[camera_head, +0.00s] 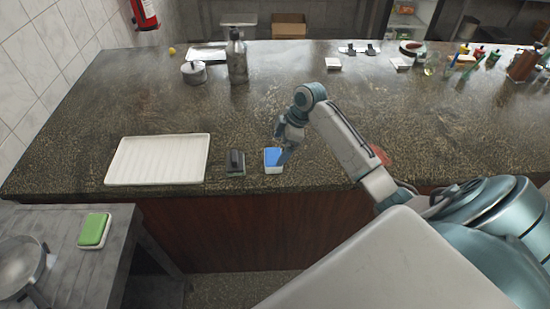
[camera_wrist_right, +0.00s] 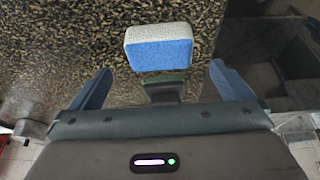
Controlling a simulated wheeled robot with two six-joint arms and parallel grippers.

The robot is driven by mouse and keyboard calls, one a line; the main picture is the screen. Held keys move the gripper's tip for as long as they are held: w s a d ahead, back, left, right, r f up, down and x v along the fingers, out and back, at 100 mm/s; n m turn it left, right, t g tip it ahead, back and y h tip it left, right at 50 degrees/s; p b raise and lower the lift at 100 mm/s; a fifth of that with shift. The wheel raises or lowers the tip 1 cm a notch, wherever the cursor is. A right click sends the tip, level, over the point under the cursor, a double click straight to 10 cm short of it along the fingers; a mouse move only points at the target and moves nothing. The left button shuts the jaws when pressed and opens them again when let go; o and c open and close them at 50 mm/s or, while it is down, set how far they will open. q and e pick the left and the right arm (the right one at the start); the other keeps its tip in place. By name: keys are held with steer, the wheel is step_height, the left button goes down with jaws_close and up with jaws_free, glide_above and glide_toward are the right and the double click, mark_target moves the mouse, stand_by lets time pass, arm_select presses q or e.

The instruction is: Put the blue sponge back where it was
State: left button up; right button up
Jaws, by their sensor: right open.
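The blue sponge (camera_head: 272,155) has a blue layer and a whitish layer. It sits near the front edge of the dark stone counter, and it also shows in the right wrist view (camera_wrist_right: 160,55). My right gripper (camera_head: 284,148) is at the sponge in the head view, its lower part overlapping the sponge's right side. In the right wrist view my right gripper (camera_wrist_right: 163,85) is open, with its fingers wide apart and the sponge ahead of the gap between them. I cannot tell whether a finger touches it. My left gripper is not in view.
A dark block (camera_head: 235,162) lies just left of the sponge, then a white ribbed tray (camera_head: 157,183). A green sponge (camera_head: 94,229) rests on a pale dish on the grey side table (camera_head: 75,275). A bottle (camera_head: 237,60) and pot (camera_head: 194,73) stand behind. The middle counter is clear.

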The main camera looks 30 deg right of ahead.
steer(key=shift+b+v, duration=0.8)
steer(key=shift+v, duration=2.05)
